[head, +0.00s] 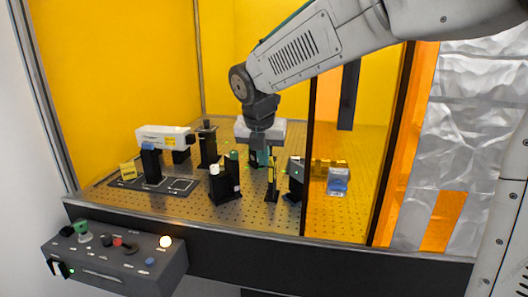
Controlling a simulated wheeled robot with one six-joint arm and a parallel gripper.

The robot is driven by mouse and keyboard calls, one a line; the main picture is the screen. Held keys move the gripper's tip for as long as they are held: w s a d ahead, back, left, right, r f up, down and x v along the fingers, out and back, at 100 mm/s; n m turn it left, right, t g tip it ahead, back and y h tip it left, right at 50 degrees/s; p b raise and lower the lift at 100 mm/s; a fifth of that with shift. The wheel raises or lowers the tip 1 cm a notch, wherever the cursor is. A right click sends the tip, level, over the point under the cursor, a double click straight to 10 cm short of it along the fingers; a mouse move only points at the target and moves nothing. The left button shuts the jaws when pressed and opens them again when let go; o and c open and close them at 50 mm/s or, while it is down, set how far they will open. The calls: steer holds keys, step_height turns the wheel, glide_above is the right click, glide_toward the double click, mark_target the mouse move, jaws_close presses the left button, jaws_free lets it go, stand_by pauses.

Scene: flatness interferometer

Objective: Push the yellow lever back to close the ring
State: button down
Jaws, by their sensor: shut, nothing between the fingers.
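My gripper (259,160) points down over the perforated optical bench, in among the dark mounts. It is shut with nothing held, and its tip is partly hidden by the posts in front. A thin upright black part with yellow on it (271,180) stands just right of and below the gripper in the picture; it may carry the yellow lever, but it is too small to tell. I cannot make out the ring or whether it is open or closed. I cannot tell whether the gripper touches anything.
Black mounts (225,183) stand close in front of the gripper, another (297,178) to its right. A white laser-like unit (163,137) is at left. A control box (117,258) hangs at the front left.

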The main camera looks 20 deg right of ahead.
mark_target(271, 162)
steer(key=w+d+f, duration=0.3)
steer(key=w+f, duration=0.1)
steer(key=shift+w, duration=0.35)
steer(key=shift+r, duration=0.1)
stand_by(0.3)
